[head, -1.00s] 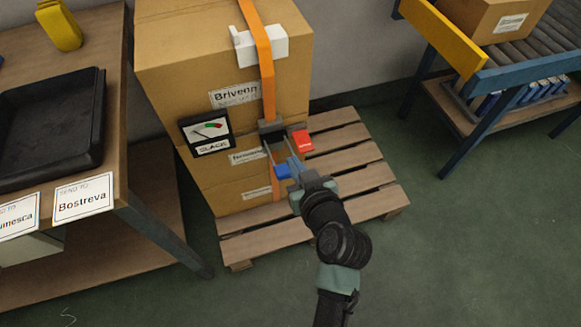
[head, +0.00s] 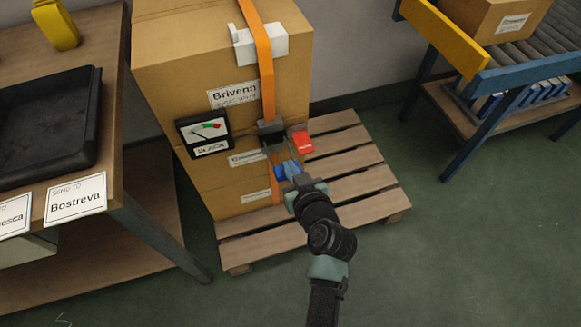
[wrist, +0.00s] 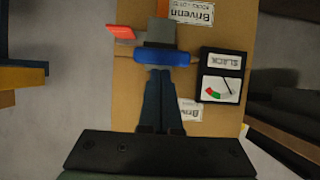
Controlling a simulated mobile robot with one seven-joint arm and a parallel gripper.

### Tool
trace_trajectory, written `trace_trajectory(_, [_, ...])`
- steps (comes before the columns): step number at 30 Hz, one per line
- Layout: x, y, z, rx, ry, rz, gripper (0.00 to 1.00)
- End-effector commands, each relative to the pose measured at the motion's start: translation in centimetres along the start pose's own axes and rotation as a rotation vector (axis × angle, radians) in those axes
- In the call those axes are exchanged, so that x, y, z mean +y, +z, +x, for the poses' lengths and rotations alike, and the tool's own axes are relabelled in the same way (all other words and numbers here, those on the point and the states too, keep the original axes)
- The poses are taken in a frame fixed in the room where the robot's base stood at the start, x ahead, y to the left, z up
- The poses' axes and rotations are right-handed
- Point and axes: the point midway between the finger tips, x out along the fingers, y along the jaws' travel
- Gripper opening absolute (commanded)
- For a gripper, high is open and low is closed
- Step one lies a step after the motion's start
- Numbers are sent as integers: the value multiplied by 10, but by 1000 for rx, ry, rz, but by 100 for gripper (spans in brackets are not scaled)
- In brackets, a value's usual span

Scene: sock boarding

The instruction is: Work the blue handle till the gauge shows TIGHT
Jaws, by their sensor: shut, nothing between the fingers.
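The blue handle (head: 288,171) is a short bar on the grey ratchet (head: 270,131), which sits on the orange strap (head: 266,75) around the stacked cartons. The handle also shows in the wrist view (wrist: 134,55), crosswise just beyond my fingertips. My gripper (head: 297,177) is shut with nothing between its fingers; in the wrist view its fingers (wrist: 160,72) end at the handle's edge, and I cannot tell if they touch. The gauge (head: 203,134) hangs on the carton left of the ratchet; its plate reads SLACK in the wrist view (wrist: 221,75). Its needle points away from the green part.
A red tab (head: 302,142) stands right of the ratchet. The cartons (head: 175,80) rest on a wooden pallet (head: 355,165). A table (head: 120,150) with a black tray (head: 45,165) is at left, a conveyor (head: 530,65) at right. The floor between is clear.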

Motion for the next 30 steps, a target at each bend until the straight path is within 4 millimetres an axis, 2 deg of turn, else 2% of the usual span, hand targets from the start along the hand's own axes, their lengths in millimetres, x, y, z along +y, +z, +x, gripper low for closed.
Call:
trace_trajectory(7, [0,10,2,28,0,1,0])
trace_trajectory(23, [0,17,2,77,0,1,0])
trace_trajectory(30, [0,28,5,119,0,1,0])
